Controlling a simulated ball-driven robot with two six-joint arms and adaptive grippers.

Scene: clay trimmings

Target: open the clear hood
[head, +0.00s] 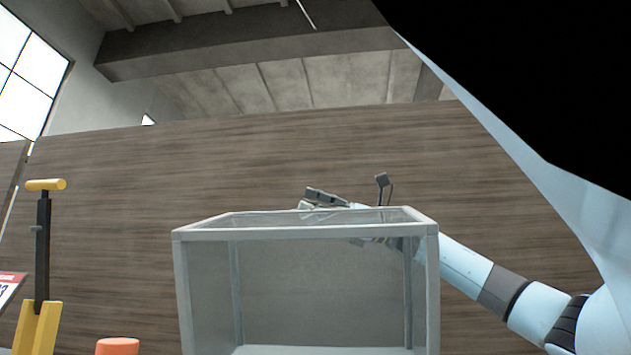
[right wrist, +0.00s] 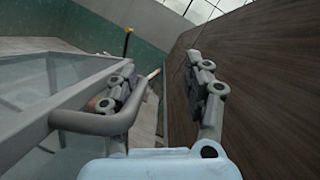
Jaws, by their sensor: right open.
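The clear hood (head: 305,233) is a box with a pale grey frame and see-through panels, standing at the lower middle of the head view. Its top looks level and its front panel is upright. My right gripper (head: 353,190) is at the hood's far top edge, with its fingers spread and partly hidden behind the hood. In the right wrist view, the hood (right wrist: 50,102) lies on the left. A grey bent bar (right wrist: 95,123) on its edge runs close by the left finger of my right gripper (right wrist: 162,66). I cannot tell if they touch. My left gripper is out of view.
A brown plank wall (head: 120,190) rises close behind the hood and along the right side of my right gripper. A yellow and black upright tool (head: 43,240) and an orange-topped object (head: 117,346) stand left of the hood.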

